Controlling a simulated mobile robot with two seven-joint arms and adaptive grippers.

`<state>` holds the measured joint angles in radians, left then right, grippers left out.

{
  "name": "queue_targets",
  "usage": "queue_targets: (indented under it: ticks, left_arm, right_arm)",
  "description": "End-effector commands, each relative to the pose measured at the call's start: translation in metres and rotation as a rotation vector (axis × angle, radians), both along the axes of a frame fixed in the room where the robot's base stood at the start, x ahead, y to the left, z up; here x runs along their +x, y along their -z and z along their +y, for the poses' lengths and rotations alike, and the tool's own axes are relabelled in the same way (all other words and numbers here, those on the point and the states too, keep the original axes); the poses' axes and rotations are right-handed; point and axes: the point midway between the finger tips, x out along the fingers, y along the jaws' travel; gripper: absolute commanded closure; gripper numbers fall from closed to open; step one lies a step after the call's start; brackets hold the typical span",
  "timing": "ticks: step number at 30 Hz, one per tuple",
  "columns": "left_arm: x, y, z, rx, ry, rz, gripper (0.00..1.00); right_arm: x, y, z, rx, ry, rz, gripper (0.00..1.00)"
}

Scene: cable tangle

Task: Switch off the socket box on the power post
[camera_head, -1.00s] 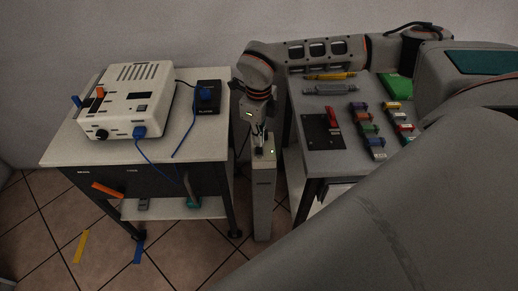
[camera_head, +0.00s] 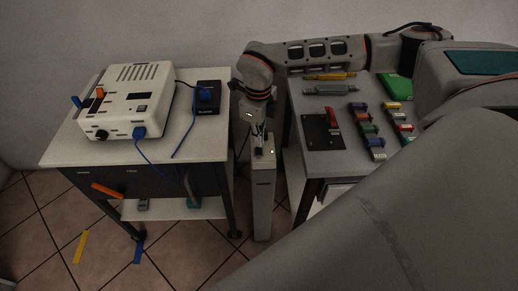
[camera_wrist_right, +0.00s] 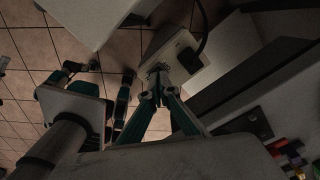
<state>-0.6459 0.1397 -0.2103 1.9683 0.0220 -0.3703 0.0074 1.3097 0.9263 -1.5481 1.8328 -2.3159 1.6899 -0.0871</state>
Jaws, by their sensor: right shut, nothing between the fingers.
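The power post (camera_head: 263,200) is a narrow light-grey pillar between the two tables. Its top carries the socket box (camera_head: 264,158), with a small green light lit at its right side. My right gripper (camera_head: 259,143) points down at the top of the post. Its fingers are shut and empty, with the tips at or just above the top face. I cannot tell if they touch it. In the right wrist view the fingertips (camera_wrist_right: 160,75) meet in front of the pale post top (camera_wrist_right: 178,45). They hide part of it, and the switch is not clear. My left gripper is not in view.
The left table (camera_head: 195,150) holds a white device (camera_head: 128,98) with a blue cable (camera_head: 150,160) hanging from it, and a black box (camera_head: 207,98). The right table (camera_head: 300,125) holds a black plate with a red lever (camera_head: 333,118) and several coloured blocks. Both tables stand close beside the post.

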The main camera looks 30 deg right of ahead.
Motion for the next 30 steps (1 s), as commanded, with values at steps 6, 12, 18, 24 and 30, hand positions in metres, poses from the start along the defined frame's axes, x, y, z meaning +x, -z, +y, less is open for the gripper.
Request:
queue_targets:
  ticks: [6,12,18,24,30]
  left_arm:
    - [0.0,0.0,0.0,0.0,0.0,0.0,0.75]
    - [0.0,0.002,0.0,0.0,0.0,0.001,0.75]
    - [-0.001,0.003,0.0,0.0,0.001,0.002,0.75]
    - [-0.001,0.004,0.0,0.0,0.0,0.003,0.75]
    - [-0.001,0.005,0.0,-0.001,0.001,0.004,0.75]
  right_arm:
    - [0.0,0.001,0.0,0.0,0.0,0.0,1.0]
    - [0.0,0.004,0.0,0.0,0.0,0.001,1.0]
    - [0.0,0.006,0.0,0.0,0.0,0.0,1.0]
    - [0.0,0.009,0.0,0.0,0.0,0.0,1.0]
    - [0.0,0.012,0.0,0.0,0.0,0.0,1.0]
